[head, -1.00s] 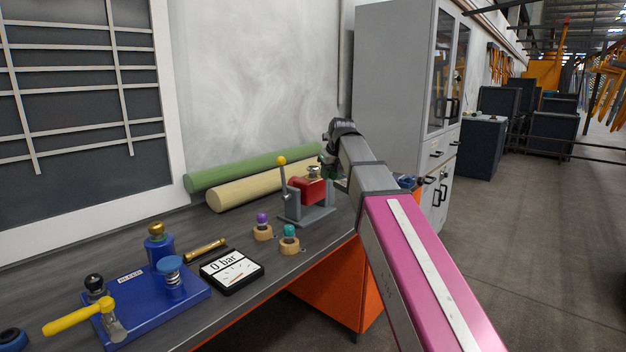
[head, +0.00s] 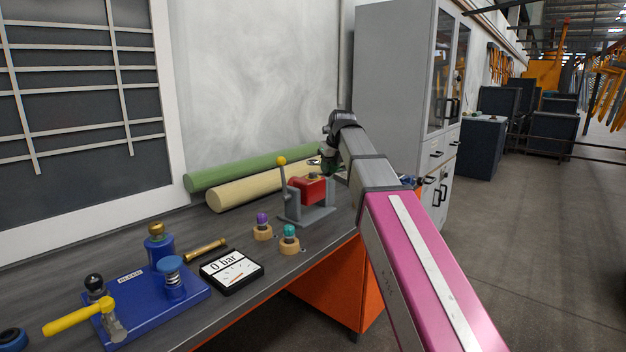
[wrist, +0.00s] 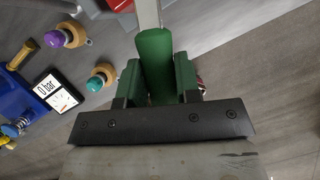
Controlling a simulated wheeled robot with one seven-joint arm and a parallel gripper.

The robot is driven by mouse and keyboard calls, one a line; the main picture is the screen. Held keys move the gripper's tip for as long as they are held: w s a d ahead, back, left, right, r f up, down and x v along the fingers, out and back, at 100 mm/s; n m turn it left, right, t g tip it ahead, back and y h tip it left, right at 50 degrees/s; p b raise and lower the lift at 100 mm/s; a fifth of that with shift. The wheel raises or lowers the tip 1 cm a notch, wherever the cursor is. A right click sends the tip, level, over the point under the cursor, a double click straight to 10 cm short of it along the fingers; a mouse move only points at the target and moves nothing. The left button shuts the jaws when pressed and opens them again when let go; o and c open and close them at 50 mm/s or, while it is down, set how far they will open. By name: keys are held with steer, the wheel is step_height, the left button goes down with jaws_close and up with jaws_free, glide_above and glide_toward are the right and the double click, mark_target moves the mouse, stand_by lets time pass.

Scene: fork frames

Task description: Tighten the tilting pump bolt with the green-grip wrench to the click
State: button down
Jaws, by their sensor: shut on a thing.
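My gripper (wrist: 157,84) is shut on the green grip of the wrench (wrist: 154,48), with a green jaw on each side of it. The wrench's pale metal shaft runs up out of the wrist view, so its head is not seen there. In the head view my gripper (head: 330,163) is just above and right of the red pump body (head: 308,189), which sits in a grey stand (head: 318,216). A small silver piece (head: 314,161), perhaps the wrench head, shows above the red body. I cannot make out the bolt or whether the wrench touches it.
Two wooden rings with purple (head: 262,219) and teal (head: 289,231) knobs stand before the pump. A lever with a yellow ball (head: 281,161) rises at its left. A "0 bar" gauge (head: 231,270) and blue unit (head: 150,300) lie further left. Two rolls (head: 255,190) lie behind.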

steer(key=shift+r, duration=2.1)
steer(key=c, duration=1.5)
jaws_free()
steer(key=shift+c, duration=0.2)
jaws_close()
